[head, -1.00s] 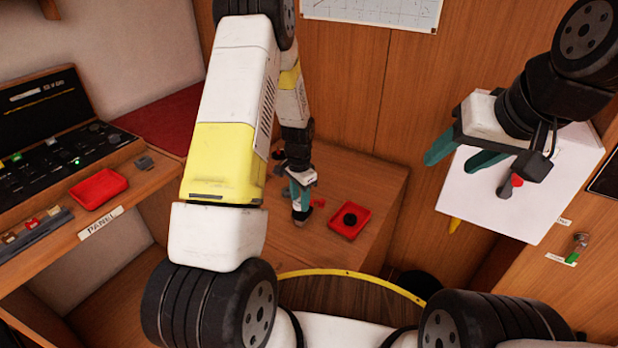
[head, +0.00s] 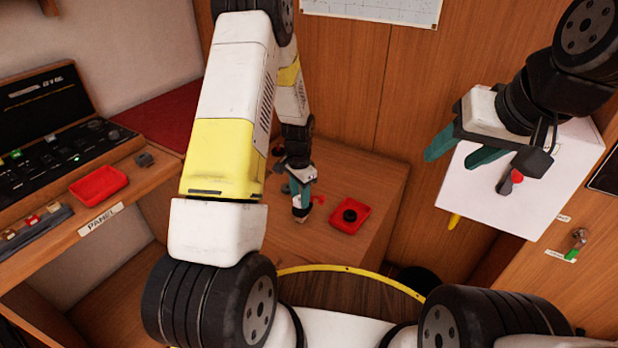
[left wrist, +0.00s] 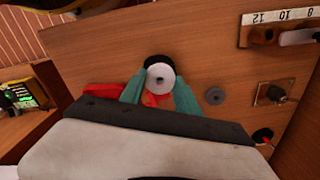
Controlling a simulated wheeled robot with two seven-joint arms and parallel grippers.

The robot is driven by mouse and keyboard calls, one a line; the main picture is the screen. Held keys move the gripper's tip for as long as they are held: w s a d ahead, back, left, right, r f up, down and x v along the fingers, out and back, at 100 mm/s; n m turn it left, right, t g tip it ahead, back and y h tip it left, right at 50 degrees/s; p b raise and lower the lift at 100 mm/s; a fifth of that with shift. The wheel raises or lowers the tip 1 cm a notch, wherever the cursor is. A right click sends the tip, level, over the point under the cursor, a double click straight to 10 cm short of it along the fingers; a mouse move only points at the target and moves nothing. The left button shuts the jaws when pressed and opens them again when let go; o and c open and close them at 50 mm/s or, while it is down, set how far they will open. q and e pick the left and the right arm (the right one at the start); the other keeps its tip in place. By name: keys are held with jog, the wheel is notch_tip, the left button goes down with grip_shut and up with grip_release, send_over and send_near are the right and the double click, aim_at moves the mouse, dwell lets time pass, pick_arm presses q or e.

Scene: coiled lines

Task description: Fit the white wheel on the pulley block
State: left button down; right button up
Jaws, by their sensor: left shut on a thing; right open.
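My left gripper (head: 300,205) is low over the wooden top (head: 375,175), pointing down. In the left wrist view its teal fingers (left wrist: 158,96) are shut on the white wheel (left wrist: 159,77), a ring with a small dark centre hole. A black part (left wrist: 155,61) shows just behind the wheel; I cannot tell whether it is the pulley block or whether the wheel touches it. A small red piece (head: 319,199) lies beside the gripper in the head view. My right gripper (head: 465,152) is open and empty, raised in front of the white sheet at the right.
A red tray (head: 363,228) holding a black ring (head: 349,215) stands right of the left gripper. A panel shelf with another red tray (head: 98,186) is at the left.

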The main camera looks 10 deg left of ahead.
pick_arm(q)
jog(key=shift+f, duration=0.15)
jog(key=shift+f, duration=1.2)
jog(key=c, duration=0.8)
grip_release()
jog(key=shift+r, duration=0.1)
jog(key=shift+r, duration=2.9)
notch_tip(320, 180, up, 8)
jog(key=shift+f, duration=0.1)
